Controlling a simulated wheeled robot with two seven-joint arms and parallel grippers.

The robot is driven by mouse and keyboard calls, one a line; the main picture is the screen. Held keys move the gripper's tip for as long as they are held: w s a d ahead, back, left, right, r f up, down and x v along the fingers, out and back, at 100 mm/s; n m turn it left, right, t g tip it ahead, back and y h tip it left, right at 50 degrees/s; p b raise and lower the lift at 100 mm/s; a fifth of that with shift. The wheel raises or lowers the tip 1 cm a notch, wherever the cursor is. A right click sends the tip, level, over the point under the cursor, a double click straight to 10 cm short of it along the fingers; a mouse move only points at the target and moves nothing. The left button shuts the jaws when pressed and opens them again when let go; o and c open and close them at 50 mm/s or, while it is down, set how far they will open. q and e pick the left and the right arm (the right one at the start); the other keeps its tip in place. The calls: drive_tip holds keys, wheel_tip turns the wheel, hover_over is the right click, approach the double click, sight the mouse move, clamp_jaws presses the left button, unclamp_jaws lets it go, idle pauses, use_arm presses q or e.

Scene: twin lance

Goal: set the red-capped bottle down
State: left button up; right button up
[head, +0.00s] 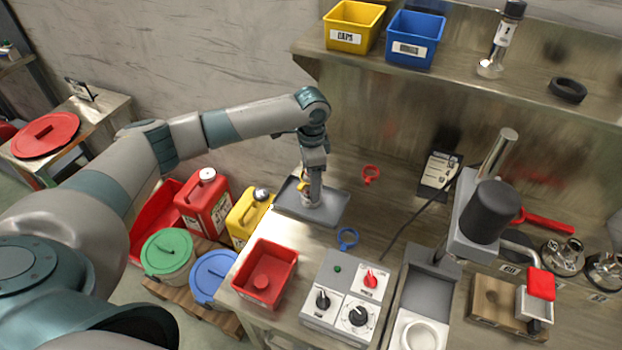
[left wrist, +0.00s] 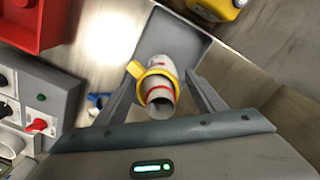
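A slim pale bottle (head: 314,196) stands upright on a grey tray (head: 333,213) under my left gripper (head: 313,182). In the left wrist view the bottle (left wrist: 161,92) has red bands, a yellow ring with a tab around it, and a dark end facing the camera; I cannot make out a red cap. My left gripper's fingers (left wrist: 162,78) are on either side of the bottle, with a gap showing at each side, so it is open around it. The tray (left wrist: 190,47) lies beneath. My right gripper is not in view.
A red bin (head: 286,257) and a control box (head: 335,300) stand in front of the tray. A press-like machine (head: 485,212) stands further right, under the wall shelf (head: 460,78).

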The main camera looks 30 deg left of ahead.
use_arm(q)
drive_tip(key=shift+r, duration=0.15)
drive_tip(key=shift+r+b, duration=0.35)
drive_tip(key=shift+r, duration=0.15)
wheel_tip(320, 180, up, 10)
drive_tip(key=b, duration=0.3)
drive_tip(key=shift+b, duration=0.3)
drive_tip(key=shift+r, duration=0.5)
drive_tip(key=shift+f, duration=0.1)
